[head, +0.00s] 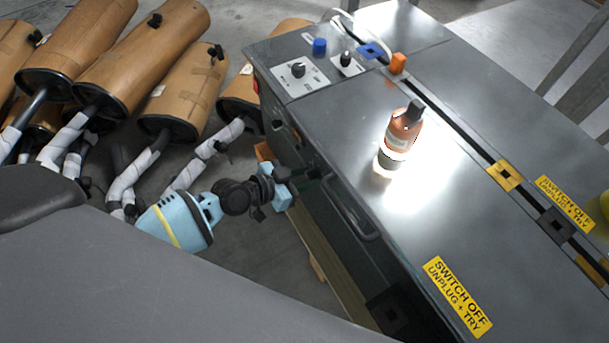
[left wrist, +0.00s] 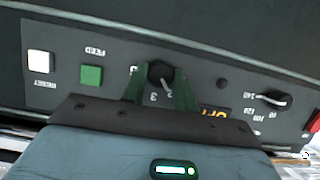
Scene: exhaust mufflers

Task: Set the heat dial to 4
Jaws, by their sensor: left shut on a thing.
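In the left wrist view a black dial (left wrist: 161,71) sits on the dark front panel (left wrist: 120,60), with white digits 3 and 2 showing below it. Its white pointer line slants down toward the 2. My left gripper (left wrist: 160,87) is shut on this dial, one green finger on each side. In the head view my left gripper (head: 296,176) is at the front side of the grey machine (head: 330,130); the dial is hidden there. My right gripper is not in view.
The panel also carries a white button (left wrist: 40,63), a green button (left wrist: 91,76), a partly covered amber display (left wrist: 215,114) and another black knob (left wrist: 273,99). A bottle (head: 402,135) stands on the machine top. Several brown mufflers (head: 140,55) lie at left.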

